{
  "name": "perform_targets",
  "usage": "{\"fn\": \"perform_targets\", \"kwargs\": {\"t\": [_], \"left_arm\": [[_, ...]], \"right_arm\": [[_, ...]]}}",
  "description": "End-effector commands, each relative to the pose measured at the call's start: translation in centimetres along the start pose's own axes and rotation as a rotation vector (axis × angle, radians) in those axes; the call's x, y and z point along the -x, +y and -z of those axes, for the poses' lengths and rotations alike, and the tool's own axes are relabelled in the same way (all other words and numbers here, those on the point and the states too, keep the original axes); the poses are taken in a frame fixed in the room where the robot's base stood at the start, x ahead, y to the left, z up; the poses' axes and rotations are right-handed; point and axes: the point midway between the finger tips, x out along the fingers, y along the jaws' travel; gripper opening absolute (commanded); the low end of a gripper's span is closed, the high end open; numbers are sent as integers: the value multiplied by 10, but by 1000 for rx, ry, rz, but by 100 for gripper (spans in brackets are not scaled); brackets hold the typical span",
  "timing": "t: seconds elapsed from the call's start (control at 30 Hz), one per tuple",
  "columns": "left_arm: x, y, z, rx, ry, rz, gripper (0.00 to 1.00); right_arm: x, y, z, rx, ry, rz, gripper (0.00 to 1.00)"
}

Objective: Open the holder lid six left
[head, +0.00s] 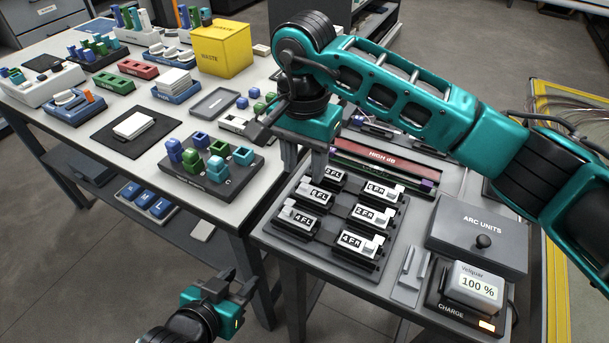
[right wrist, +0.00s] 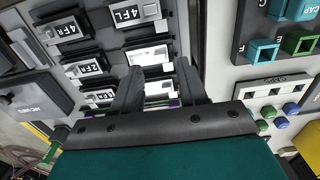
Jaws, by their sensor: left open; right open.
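Label holders stand in two columns on a dark plate (head: 284,238). The farthest holder in the left column (head: 334,174), at the six-left place, has a label ending in FL; its digit is hard to read. My right gripper (head: 306,172) is open above the far end of that column and partly hides it. In the right wrist view its two fingers (right wrist: 160,70) straddle pale, glaring holders, the farther one (right wrist: 160,88) seen between them; I cannot tell whether they touch it. My left gripper (head: 232,284) is open and empty, low in front of the tables.
The 4FL (head: 303,220), 2FR (head: 366,213) and 4FR (head: 353,241) holders stand close by. A red HIGH dB strip (head: 382,157) lies behind them. The ARC UNITS box (head: 480,225) and charger (head: 470,300) stand to the right. A block rack (head: 210,180) is on the left table.

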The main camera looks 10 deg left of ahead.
Motion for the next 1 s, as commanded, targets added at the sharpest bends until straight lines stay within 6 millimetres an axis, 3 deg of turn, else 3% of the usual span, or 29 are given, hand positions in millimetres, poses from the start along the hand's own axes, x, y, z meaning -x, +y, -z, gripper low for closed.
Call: {"fn": "perform_targets", "kwargs": {"t": [0.2, 0.6, 1.0], "left_arm": [[-2, 0, -2, 1, 1, -1, 43], [-2, 2, -1, 8, 3, -2, 43], [-3, 3, -1, 12, 5, -2, 43]], "right_arm": [[-28, 0, 0, -1, -2, 0, 43], [-34, 0, 0, 0, -1, 2, 42], [-34, 0, 0, 0, -1, 2, 3]]}}
